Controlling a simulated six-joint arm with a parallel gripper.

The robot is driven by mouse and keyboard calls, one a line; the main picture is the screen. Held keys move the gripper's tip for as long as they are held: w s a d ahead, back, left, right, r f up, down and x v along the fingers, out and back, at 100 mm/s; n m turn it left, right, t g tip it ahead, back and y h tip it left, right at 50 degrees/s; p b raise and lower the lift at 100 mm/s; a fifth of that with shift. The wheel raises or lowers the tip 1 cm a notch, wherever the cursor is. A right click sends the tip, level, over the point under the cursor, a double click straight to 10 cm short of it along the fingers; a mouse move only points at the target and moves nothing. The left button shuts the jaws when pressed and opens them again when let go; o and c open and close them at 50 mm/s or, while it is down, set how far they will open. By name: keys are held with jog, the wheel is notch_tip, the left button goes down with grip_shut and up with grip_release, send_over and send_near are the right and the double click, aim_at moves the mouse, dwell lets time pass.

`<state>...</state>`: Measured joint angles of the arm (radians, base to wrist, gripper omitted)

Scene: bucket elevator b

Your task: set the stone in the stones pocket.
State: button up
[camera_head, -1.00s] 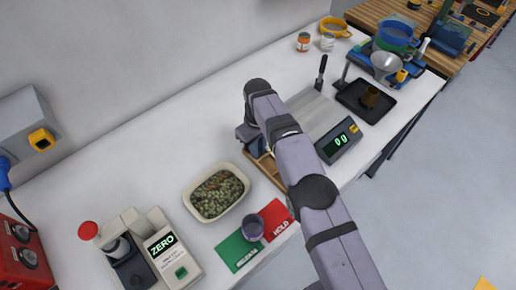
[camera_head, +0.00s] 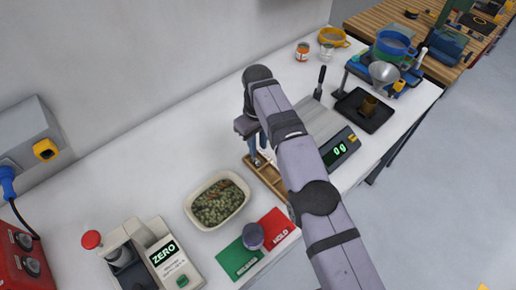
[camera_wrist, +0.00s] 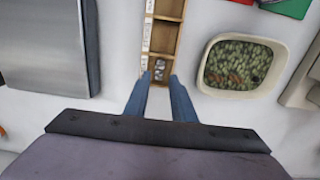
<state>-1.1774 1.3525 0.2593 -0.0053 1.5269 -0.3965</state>
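The wooden tray (camera_wrist: 162,35) has a row of pockets with white labels along one side. It also shows in the head view (camera_head: 268,180), partly behind my arm. A small grey stone-like thing (camera_wrist: 160,69) lies in the pocket at the near end of the tray in the wrist view. The labels are too small to read. My gripper (camera_wrist: 160,76) points down over that end pocket, one finger on each side of the grey thing with gaps between. It looks open and empty. In the head view my gripper (camera_head: 254,158) is above the tray.
A cream dish of green-grey bits with brown pieces (camera_head: 217,203) stands beside the tray. A scale (camera_head: 340,148) stands on the other side. A red and green mat (camera_head: 273,228) bears a grey-purple cup (camera_head: 252,236). A black tray (camera_head: 364,110) lies beyond the scale.

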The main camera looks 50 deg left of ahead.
jog(key=shift+r+p, duration=1.7)
jog(key=shift+r, duration=0.55)
jog(key=shift+w, duration=0.1)
